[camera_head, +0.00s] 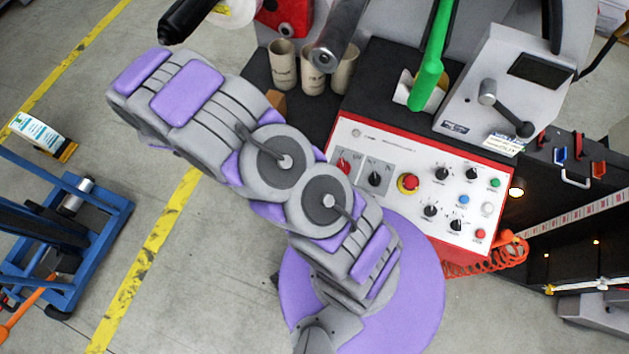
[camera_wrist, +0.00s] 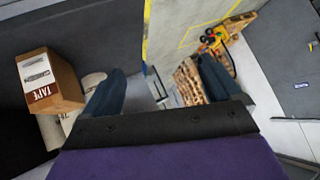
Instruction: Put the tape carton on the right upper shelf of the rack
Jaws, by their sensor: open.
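The tape carton (camera_wrist: 65,85) is a brown box with a white label and the word TAPE, at the left in the wrist view. It stands on a dark surface beside pale cardboard cores. In the head view a small brown box (camera_head: 276,99), likely the same carton, shows partly behind my arm. My gripper (camera_wrist: 160,84) is open, with its two dark blue fingers spread and nothing between them. The carton lies outside the left finger, apart from it. The gripper does not show in the head view. I cannot make out the rack's right upper shelf for sure.
Several cardboard cores (camera_head: 283,66) stand on the black machine top. The control panel (camera_head: 420,185) with knobs and buttons lies to the right of my arm. A blue cart (camera_head: 110,215) stands at the left. Grey floor (camera_head: 215,260) between cart and machine is clear.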

